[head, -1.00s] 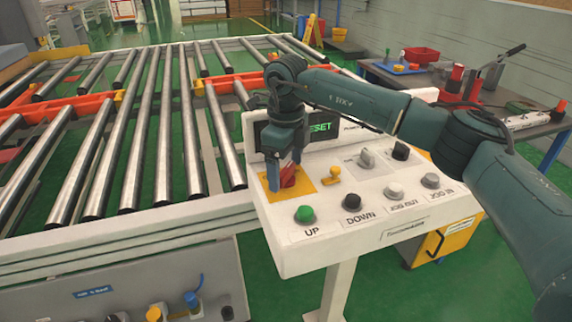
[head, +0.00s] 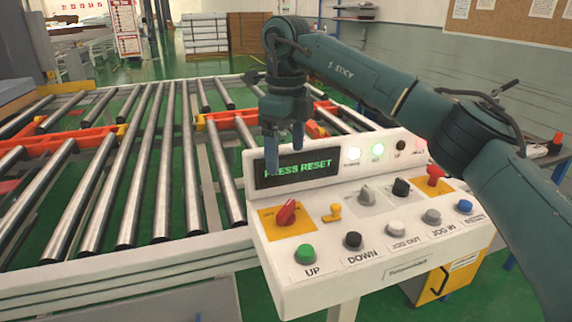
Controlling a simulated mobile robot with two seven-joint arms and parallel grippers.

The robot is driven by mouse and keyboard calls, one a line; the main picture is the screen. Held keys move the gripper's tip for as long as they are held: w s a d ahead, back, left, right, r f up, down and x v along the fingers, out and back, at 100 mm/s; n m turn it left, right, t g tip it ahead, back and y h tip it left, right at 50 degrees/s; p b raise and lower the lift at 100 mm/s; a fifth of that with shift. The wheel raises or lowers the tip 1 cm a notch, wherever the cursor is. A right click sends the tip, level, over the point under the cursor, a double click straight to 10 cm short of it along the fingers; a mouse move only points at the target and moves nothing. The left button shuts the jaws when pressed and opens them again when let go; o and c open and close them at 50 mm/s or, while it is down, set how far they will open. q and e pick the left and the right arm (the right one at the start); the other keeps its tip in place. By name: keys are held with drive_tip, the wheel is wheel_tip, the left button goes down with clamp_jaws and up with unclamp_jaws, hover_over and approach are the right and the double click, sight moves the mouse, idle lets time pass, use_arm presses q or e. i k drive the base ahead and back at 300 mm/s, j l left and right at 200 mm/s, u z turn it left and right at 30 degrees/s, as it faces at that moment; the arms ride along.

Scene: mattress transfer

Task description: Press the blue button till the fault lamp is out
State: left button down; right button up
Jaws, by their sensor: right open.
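The blue button (head: 465,206) is at the right end of the front row on the white control panel (head: 330,272). The label below it is partly readable. A red lamp (head: 419,146) glows at the right end of the lamp row; its label is too small to read. The display (head: 297,168) reads "PRESS RESET" in green. My right gripper (head: 285,152) points down with its fingers apart and empty, in front of the display and above the red rotary switch (head: 287,212). It is well left of the blue button. My left gripper is not in view.
The front row also has green (head: 306,253), black, and grey buttons. A red knob (head: 434,176) and a black selector (head: 401,188) stand behind the blue button. The roller conveyor (head: 143,190) lies left.

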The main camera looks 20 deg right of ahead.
sight(466, 206)
drive_tip(key=k, duration=1)
